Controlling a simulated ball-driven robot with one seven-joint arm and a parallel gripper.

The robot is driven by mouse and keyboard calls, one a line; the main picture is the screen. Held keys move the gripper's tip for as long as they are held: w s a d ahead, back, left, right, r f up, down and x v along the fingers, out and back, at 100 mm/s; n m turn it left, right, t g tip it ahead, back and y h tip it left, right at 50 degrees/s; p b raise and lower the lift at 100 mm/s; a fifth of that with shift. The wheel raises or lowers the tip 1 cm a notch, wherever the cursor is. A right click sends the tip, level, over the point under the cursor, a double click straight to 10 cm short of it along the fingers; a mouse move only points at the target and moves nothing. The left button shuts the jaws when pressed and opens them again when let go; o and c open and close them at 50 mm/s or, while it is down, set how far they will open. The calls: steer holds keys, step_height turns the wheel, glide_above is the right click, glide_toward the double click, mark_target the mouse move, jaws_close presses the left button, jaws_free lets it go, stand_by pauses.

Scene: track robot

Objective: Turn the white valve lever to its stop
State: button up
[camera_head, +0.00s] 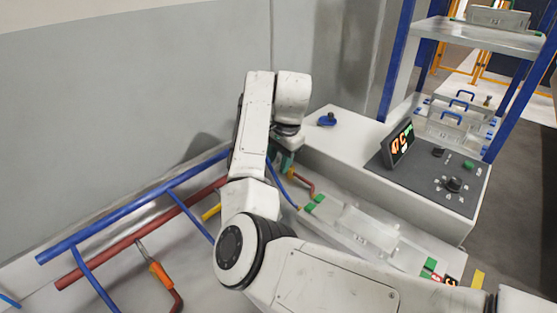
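I cannot make out a white valve lever in the head view; my own white arm covers the middle of the pipework, where it may be hidden. My gripper (284,160) is at the far end of the arm, pointing down beside the left end of the white bench. Its fingers are mostly hidden behind the arm, so I cannot tell whether it is open or shut, or whether it touches anything. An orange lever (159,273) on a red pipe and a yellow piece (211,212) show to the left of my arm.
A blue pipe (130,211) and a red pipe (130,243) run along the grey wall. A white bench (335,145) carries a small blue-handled part (327,120) and a dark control panel (445,185) with a screen (398,143). A blue-posted shelf (480,35) stands behind.

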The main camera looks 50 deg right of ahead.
steer(key=shift+f, duration=0.15)
steer(key=shift+c, duration=0.2)
jaws_close()
stand_by(0.5)
